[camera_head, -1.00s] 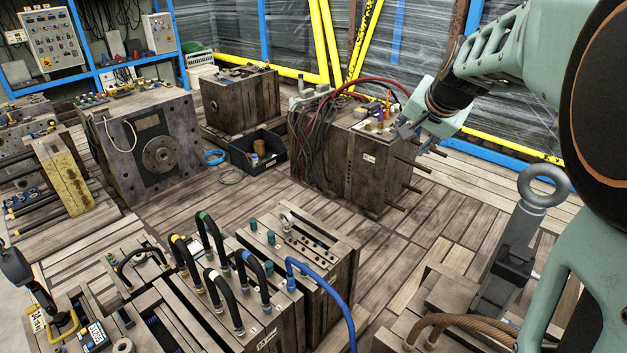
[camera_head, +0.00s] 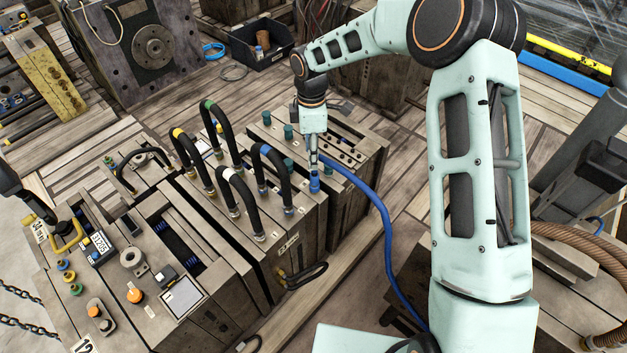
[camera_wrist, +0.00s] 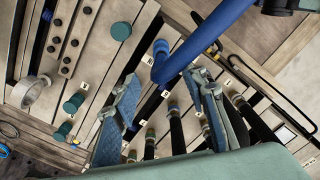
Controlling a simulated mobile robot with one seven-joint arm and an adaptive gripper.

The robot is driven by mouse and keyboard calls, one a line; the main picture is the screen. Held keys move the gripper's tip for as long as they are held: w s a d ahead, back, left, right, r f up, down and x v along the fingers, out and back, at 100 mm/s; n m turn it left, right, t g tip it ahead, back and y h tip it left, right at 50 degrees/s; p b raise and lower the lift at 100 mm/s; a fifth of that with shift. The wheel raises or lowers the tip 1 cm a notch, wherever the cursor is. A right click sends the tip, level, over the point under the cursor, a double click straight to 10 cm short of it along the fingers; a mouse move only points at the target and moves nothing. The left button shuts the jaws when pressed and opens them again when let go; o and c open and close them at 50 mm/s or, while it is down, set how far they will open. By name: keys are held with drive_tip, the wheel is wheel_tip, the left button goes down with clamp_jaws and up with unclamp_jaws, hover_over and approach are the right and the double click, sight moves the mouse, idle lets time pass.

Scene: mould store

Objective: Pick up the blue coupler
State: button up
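The blue coupler (camera_head: 314,183) stands on top of the wooden-looking mould block (camera_head: 352,150), at the end of a blue hose (camera_head: 372,200) that arcs off to the right and down. In the wrist view the coupler (camera_wrist: 161,48) shows as a blue ring beside the bend of the hose (camera_wrist: 208,35). My gripper (camera_head: 313,160) points down just above the coupler in the head view. In the wrist view its two padded fingers (camera_wrist: 165,85) stand apart, with the hose end showing between and beyond them. Contact with the coupler cannot be told.
Several black looped hoses (camera_head: 236,190) with coloured collars stand close to the left. Teal caps (camera_head: 288,131) sit on the block near the gripper. A dark bin (camera_head: 262,57) lies on the planked floor behind. Brown hoses (camera_head: 570,245) are at the right.

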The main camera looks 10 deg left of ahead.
sight(314, 177)
wheel_tip(314, 177, down, 5)
drive_tip(key=shift+r, duration=0.1)
drive_tip(key=shift+d+f+b, duration=0.2)
drive_tip(key=shift+f, duration=1.2)
drive_tip(key=shift+d+f+b, duration=0.15)
drive_tip(key=shift+f+b, duration=0.05)
drive_tip(key=shift+f, duration=1.2)
drive_tip(key=shift+r, duration=0.1)
clamp_jaws()
